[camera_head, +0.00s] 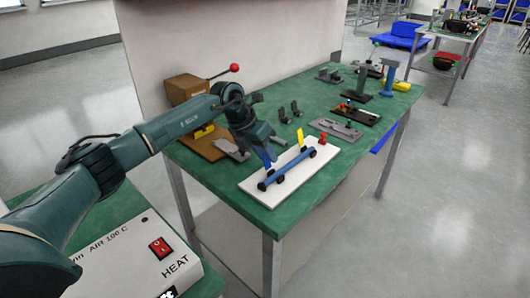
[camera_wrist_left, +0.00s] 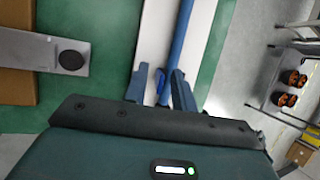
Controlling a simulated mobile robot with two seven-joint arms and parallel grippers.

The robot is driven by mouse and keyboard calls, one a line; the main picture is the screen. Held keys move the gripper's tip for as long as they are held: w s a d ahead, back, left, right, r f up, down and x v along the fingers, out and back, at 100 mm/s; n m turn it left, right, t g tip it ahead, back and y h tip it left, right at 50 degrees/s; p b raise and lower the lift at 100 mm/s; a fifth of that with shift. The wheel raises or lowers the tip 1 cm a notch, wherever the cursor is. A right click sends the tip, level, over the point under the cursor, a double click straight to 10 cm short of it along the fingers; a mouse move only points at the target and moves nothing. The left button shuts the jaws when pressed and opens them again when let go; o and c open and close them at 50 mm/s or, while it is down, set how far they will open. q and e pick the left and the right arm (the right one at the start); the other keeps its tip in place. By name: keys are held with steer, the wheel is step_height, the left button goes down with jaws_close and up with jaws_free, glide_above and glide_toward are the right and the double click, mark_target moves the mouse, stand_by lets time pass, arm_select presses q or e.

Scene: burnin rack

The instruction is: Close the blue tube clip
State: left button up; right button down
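A white board (camera_head: 289,178) lies on the green table with a blue tube (camera_head: 290,168) along it, held by dark mounts. The blue tube also shows in the left wrist view (camera_wrist_left: 182,35). The blue clip (camera_head: 266,158) stands up near the tube's left end, partly hidden by my left gripper (camera_head: 264,146). A yellow clip (camera_head: 300,138) stands upright farther along. In the left wrist view the fingers of my left gripper (camera_wrist_left: 160,88) are apart, with a bright blue piece, likely the clip, between them. Contact cannot be told. My right gripper is not in view.
A red knob piece (camera_head: 322,139) sits at the board's far end. A brown fixture with a red-ball lever (camera_head: 235,68) stands behind my left arm. Several other clamps and fixtures fill the table's far half. A white heater box (camera_head: 135,258) is at the lower left.

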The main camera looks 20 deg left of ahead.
arm_select(q)
jaws_close()
steer(key=shift+d+r, duration=0.1)
stand_by(0.4)
